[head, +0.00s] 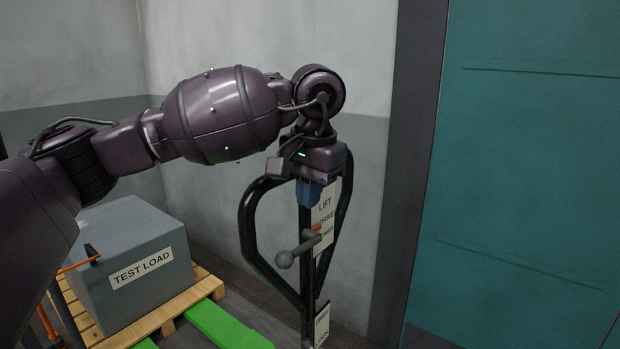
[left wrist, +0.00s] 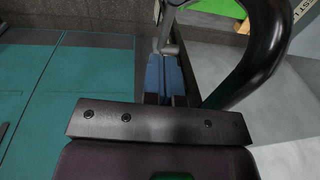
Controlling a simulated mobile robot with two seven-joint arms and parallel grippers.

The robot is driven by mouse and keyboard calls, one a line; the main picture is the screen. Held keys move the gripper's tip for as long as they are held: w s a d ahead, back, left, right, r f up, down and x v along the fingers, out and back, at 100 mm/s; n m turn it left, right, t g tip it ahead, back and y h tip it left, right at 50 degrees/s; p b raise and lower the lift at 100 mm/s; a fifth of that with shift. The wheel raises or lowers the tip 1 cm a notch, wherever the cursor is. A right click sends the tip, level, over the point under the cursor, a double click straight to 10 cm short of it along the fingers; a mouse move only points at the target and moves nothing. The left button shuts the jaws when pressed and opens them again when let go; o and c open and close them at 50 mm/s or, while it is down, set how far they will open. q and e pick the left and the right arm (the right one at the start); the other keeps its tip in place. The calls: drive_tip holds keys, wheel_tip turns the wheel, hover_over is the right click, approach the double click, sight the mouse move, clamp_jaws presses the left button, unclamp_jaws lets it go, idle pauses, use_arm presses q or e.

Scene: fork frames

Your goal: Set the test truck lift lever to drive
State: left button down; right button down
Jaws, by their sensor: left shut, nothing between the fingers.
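In the left wrist view the shut fingers (left wrist: 164,78) are close to a grey lever part (left wrist: 168,47). My right gripper is out of view.
A black loop handle (head: 249,232) surrounds the post on both sides, close to my left gripper. A grey TEST LOAD box (head: 115,240) stands on a wooden pallet (head: 205,285) at left, with green forks (head: 225,325). A teal door (head: 530,160) is at right.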

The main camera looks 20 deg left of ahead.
use_arm(q)
hover_over(294, 254)
drive_tip(key=w+d, duration=0.1)
drive_tip(key=d, duration=0.1)
wheel_tip(294, 254, down, 5)
drive_tip(key=shift+s+a+f, duration=0.35)
drive_tip(key=shift+a+f, duration=0.05)
drive_tip(key=shift+f, duration=0.2)
drive_tip(key=shift+s+a+f, duration=0.3)
drive_tip(key=shift+a+f, duration=0.1)
drive_tip(key=shift+f, duration=0.4)
